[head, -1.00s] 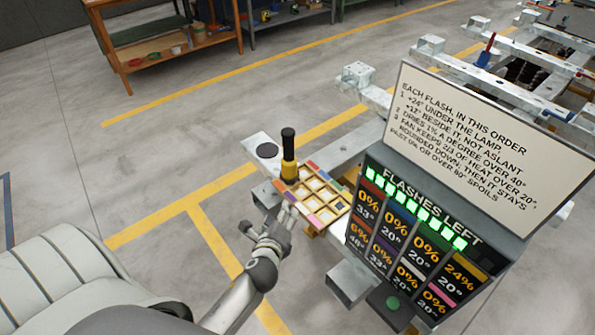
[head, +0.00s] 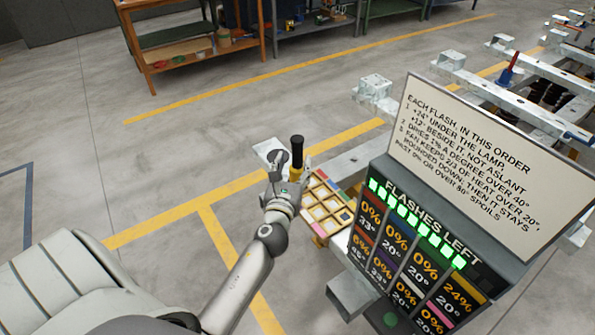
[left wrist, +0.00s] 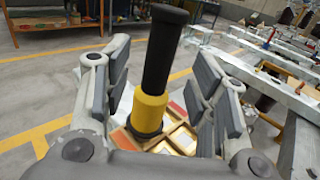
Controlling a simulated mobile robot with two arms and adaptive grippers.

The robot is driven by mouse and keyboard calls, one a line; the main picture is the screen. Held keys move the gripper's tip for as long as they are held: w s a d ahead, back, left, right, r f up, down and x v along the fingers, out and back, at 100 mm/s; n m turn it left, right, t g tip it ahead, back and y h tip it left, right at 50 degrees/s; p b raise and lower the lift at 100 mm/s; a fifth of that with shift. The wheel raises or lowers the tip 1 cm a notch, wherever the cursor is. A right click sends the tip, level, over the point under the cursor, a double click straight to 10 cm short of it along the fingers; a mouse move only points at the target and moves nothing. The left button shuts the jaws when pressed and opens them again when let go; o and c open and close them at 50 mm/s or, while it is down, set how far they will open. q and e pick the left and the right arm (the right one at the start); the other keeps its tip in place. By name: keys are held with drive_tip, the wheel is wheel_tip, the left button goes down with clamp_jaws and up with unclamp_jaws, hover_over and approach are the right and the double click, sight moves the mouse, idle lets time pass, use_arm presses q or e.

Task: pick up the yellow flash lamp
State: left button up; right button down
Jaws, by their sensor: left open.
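The yellow flash lamp (head: 297,160) has a black upper part and a yellow lower body. It stands upright at the far left corner of a wooden compartment tray (head: 318,228). In the left wrist view the lamp (left wrist: 150,108) stands between the two open fingers of my left gripper (left wrist: 160,95), with a gap on each side. In the head view my left gripper (head: 287,172) is at the lamp and hides part of its lower body. My right gripper is not in view.
A display panel (head: 420,245) with green lights and percentages stands right of the tray, with a white instruction sign (head: 465,150) above it. Metal beams (head: 370,155) run behind. A green button (head: 391,319) is below the panel. Shelves (head: 190,45) stand far back; floor at left is clear.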

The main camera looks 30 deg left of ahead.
sight(296, 155)
use_arm(q)
drive_tip(key=shift+x, duration=2.85)
drive_tip(key=shift+s, duration=0.1)
clamp_jaws()
drive_tip(key=shift+r, duration=0.2)
